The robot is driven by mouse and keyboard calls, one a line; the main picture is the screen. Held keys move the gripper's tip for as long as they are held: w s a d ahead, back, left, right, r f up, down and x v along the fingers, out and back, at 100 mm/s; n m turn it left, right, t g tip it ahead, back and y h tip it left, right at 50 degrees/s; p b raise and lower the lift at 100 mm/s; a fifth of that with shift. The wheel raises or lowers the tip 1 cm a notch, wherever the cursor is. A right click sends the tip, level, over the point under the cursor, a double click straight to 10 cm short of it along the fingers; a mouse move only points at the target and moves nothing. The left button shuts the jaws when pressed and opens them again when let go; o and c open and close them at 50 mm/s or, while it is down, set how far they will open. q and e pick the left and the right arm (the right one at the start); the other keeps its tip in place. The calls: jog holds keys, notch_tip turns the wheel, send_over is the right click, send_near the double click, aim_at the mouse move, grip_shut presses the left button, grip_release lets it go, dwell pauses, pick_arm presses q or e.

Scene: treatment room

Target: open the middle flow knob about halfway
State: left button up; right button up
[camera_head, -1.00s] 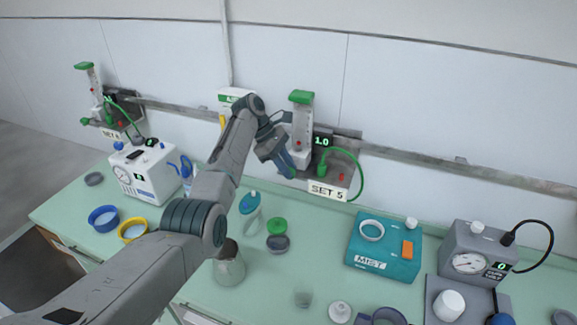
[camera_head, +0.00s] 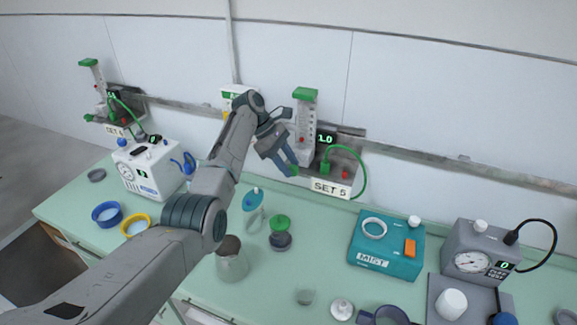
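The middle flowmeter (camera_head: 303,125) is a clear upright tube with a green cap, mounted on the wall rail above the SET 5 sign. Its display (camera_head: 325,139) reads 1.0. Its green flow knob (camera_head: 294,171) shows only as a small piece at the lower left of the tube. My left gripper (camera_head: 287,170) is right at the knob, coming from the left, and its fingers hide part of it. The two fingers look spread, with a gap between them. I cannot tell whether they touch the knob. My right gripper is not in view.
A green hose (camera_head: 358,165) curves beside the SET 5 sign (camera_head: 331,188). Another flowmeter (camera_head: 97,85) with a green cap is at the far left. On the bench are a white device (camera_head: 150,172), a teal MIST box (camera_head: 384,250), a grey gauge box (camera_head: 480,250) and several jars.

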pick_arm(q)
jog(key=b+v, duration=0.4)
jog(key=v, duration=0.6)
jog(key=shift+a, duration=0.2)
